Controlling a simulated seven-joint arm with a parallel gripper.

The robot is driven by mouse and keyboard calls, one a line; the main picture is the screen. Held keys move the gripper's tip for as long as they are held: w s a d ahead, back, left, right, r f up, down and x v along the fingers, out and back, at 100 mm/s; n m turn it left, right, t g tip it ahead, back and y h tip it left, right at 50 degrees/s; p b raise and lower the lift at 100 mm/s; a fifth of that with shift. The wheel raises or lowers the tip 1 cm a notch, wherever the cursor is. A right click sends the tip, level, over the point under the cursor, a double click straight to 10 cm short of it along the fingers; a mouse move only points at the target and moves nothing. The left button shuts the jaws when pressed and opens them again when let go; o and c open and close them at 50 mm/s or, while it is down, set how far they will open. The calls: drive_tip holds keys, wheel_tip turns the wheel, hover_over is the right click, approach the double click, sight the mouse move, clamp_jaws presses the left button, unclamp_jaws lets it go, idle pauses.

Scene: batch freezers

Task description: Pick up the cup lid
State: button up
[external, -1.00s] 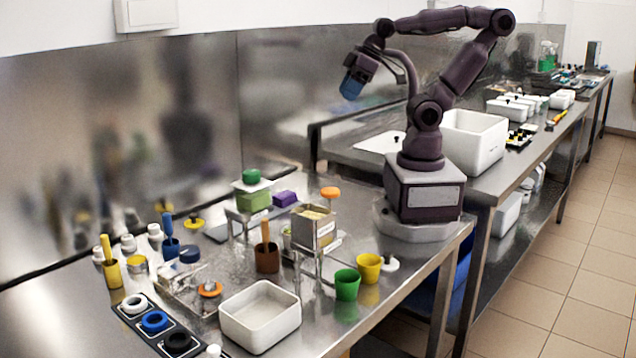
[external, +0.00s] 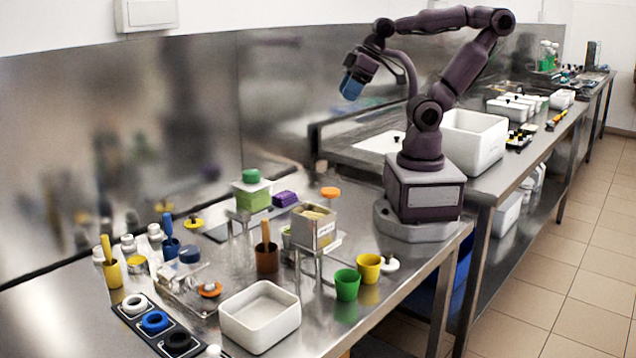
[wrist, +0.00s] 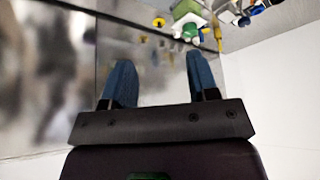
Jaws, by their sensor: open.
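Several lid-like discs with small knobs lie on the steel table, and I cannot tell for sure which is the cup lid. A white disc with a dark knob (external: 390,264) lies beside the yellow cup (external: 368,267). A yellow disc (external: 193,222) lies near the back wall, and an orange disc (external: 210,289) lies on a clear container. A green cup (external: 347,284) stands beside the yellow one. My gripper (external: 351,88) is open and empty, high above the table. Its two blue fingers (wrist: 160,78) are spread in the wrist view, with nothing between them.
A white tray (external: 260,342) stands at the front. Metal stands with a white-labelled box (external: 314,228) and a green block (external: 252,196) rise mid-table. A brown cup (external: 267,262) and a rack of coloured rings (external: 154,321) are left. The steel wall bounds the back.

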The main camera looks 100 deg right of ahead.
drive_tip(key=shift+f, duration=0.1)
drive_tip(key=n+g, duration=0.6)
drive_tip(key=n, duration=1.7)
hover_over(387, 253)
drive_tip(key=f, duration=2.9)
drive_tip(key=shift+s+a, duration=0.15)
drive_tip(key=shift+s, duration=0.15)
drive_tip(key=shift+w+f, duration=0.15)
drive_tip(key=shift+f, duration=1.2)
drive_tip(key=shift+w+f, duration=0.15)
drive_tip(key=shift+f, duration=1.15)
drive_tip(key=c, duration=1)
